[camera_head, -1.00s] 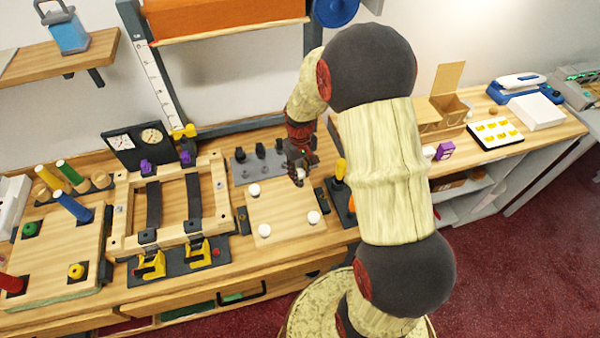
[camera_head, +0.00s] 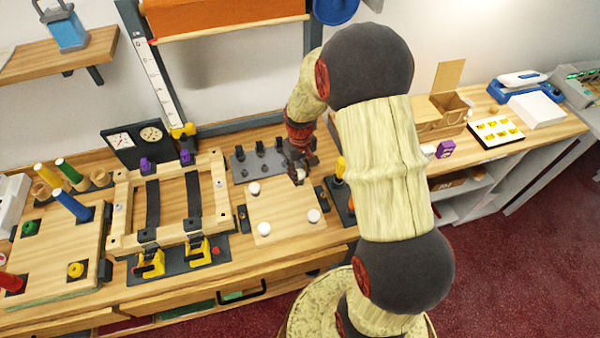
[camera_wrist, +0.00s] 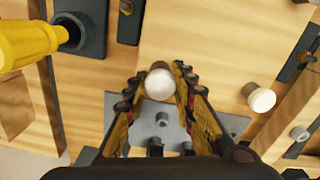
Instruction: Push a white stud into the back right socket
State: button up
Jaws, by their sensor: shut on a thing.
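A light wooden board (camera_head: 285,205) lies on the bench with white studs at its back left (camera_head: 254,188), front left (camera_head: 264,229) and front right (camera_head: 314,216) corners. My gripper (camera_head: 299,173) is at the board's back right corner, pointing down. In the wrist view my gripper (camera_wrist: 160,92) is shut on a white stud (camera_wrist: 160,82), whose round head shows between the fingers. The back right socket is hidden under the stud and fingers, and I cannot tell how deep the stud sits. The back left stud also shows in the wrist view (camera_wrist: 261,99).
A grey plate (camera_head: 241,172) with dark knobs lies just behind the board. A yellow-handled tool (camera_wrist: 28,42) stands in a dark holder (camera_wrist: 90,30) close by the board's right side. A wooden clamp frame (camera_head: 121,210) stands to the left.

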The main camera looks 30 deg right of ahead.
aim_at(300, 172)
jog(key=shift+f, duration=0.8)
dwell(1.7)
jog(key=o, duration=0.9)
jog(key=o, duration=0.3)
jog(key=shift+r+p, duration=1.95)
jog(key=shift+r, duration=1.1)
